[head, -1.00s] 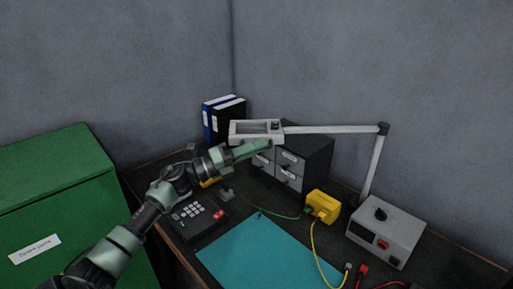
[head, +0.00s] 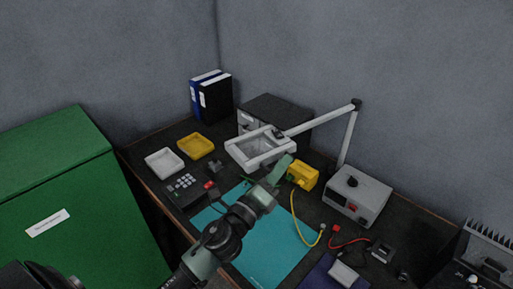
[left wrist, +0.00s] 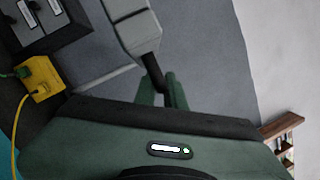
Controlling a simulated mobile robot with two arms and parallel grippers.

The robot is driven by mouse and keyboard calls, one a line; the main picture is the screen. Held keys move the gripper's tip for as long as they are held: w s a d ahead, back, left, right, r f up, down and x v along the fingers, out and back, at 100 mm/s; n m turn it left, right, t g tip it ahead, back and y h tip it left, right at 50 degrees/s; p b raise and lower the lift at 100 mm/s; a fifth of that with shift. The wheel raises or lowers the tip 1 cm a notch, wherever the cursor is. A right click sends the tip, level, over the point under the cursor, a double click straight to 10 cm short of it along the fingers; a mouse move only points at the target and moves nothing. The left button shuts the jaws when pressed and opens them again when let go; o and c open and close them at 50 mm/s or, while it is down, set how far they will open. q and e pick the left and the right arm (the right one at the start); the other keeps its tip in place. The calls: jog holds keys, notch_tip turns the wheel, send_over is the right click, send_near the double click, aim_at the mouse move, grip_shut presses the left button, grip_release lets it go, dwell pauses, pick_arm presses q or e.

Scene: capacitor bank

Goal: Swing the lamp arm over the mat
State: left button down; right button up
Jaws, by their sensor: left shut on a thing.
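The white lamp arm (head: 325,117) reaches left from its post. Its rectangular framed lamp head (head: 235,150) hangs in front of the grey drawer unit, near the back edge of the teal mat (head: 265,250). My left gripper (head: 284,164) is at the near right corner of the lamp head. In the left wrist view, my green fingers (left wrist: 160,87) are shut on a dark stem (left wrist: 151,66) below the grey lamp head (left wrist: 132,30). My right gripper is not in view.
A yellow box (head: 303,175) with a yellow cable and a grey power supply (head: 357,196) stand right of the lamp head. A keypad device (head: 184,190), a white tray (head: 163,162) and a yellow tray (head: 196,146) are on the left. A green cabinet (head: 85,225) stands beside the bench.

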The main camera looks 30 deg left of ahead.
pick_arm(q)
jog(key=s+d+n+y+b, duration=0.1)
jog(key=d+n+y, duration=0.1)
jog(key=d, duration=0.4)
jog(key=shift+s+d+y, duration=0.2)
jog(key=shift+d+y, duration=0.2)
jog(key=shift+y, duration=0.2)
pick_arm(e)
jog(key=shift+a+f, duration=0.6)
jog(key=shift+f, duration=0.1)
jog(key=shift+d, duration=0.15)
pick_arm(q)
jog(key=c, duration=1.8)
grip_release()
jog(key=shift+o, duration=0.2)
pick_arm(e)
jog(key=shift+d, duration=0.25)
